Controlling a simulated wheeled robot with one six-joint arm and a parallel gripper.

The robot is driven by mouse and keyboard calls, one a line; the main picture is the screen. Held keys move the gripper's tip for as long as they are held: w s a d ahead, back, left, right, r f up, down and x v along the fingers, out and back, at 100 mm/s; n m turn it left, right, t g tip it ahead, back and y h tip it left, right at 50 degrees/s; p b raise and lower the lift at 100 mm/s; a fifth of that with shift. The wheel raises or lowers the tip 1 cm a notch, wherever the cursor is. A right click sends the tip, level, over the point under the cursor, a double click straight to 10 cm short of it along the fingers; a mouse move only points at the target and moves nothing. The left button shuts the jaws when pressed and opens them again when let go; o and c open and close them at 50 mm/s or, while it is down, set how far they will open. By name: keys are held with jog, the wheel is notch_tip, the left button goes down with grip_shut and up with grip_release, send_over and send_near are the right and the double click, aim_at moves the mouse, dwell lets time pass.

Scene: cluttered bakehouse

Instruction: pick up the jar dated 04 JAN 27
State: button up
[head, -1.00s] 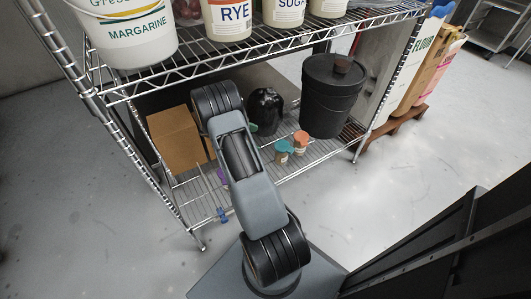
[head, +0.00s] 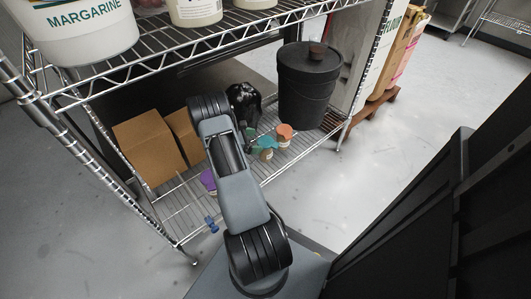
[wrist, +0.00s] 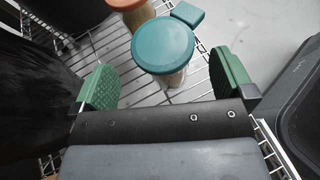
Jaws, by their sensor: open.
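A jar with a round teal lid (wrist: 163,46) stands on the wire shelf between my gripper's two green finger pads. My gripper (wrist: 162,62) is open, with gaps on both sides of this jar. The teal lid also shows in the head view (head: 267,142), beside a green finger. A jar with an orange lid (wrist: 130,10) stands just beyond it and also shows in the head view (head: 284,131). A purple-lidded jar (head: 208,180) sits farther left, partly hidden by my arm. No date is readable on any jar, so I cannot tell which is 04 JAN 27.
Cardboard boxes (head: 150,147) stand left on the lower shelf. A black bag-like object (head: 243,102) and a lidded black bucket (head: 310,85) stand behind the jars. The upper shelf (head: 200,50) overhangs them. A small teal block (wrist: 187,13) lies beside the teal lid.

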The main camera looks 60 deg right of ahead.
aim_at(265, 141)
jog(key=shift+b+x, duration=0.9)
jog(key=shift+x, duration=1.5)
jog(key=shift+s+r, duration=0.1)
jog(key=c, duration=1.3)
